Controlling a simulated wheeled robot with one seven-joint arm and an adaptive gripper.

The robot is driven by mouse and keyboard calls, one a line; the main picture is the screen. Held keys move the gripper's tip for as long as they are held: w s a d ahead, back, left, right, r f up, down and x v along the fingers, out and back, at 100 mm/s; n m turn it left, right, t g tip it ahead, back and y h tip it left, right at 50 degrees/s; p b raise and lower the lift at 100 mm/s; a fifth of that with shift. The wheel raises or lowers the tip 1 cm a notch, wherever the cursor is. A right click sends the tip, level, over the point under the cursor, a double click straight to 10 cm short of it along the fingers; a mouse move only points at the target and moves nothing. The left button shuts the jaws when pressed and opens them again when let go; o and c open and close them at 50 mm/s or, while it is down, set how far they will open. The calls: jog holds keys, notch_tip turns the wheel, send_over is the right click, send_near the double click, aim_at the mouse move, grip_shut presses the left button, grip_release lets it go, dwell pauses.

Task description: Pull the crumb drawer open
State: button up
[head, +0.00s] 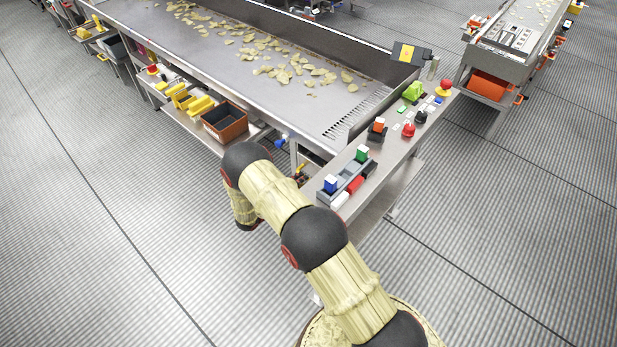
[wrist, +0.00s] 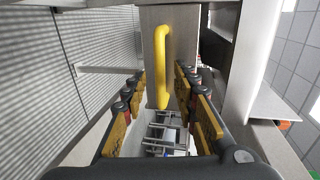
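A long yellow handle (wrist: 160,60) is fixed to a flat grey-brown drawer front (wrist: 184,45) in the wrist view; I take this for the crumb drawer. My gripper (wrist: 160,80) is open, with one finger on each side of the handle's lower part. I see gaps between the fingers and the handle, and nothing is gripped. No opening of the drawer can be made out from this angle. In the head view my arm reaches toward the table's lower front, and the gripper, handle and drawer front are hidden.
A steel conveyor table (head: 215,55) with scattered chips stands ahead. An open dark box (head: 225,122) and yellow items (head: 187,98) sit on its side shelf. A side bench (head: 385,165) holds small blocks and red buttons close to my arm. The floor at left is clear.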

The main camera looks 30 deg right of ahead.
aim_at(306, 163)
jog(key=shift+b+x, duration=0.3)
jog(key=shift+x, duration=2.1)
jog(key=c, duration=0.4)
jog(key=c, duration=0.3)
grip_shut()
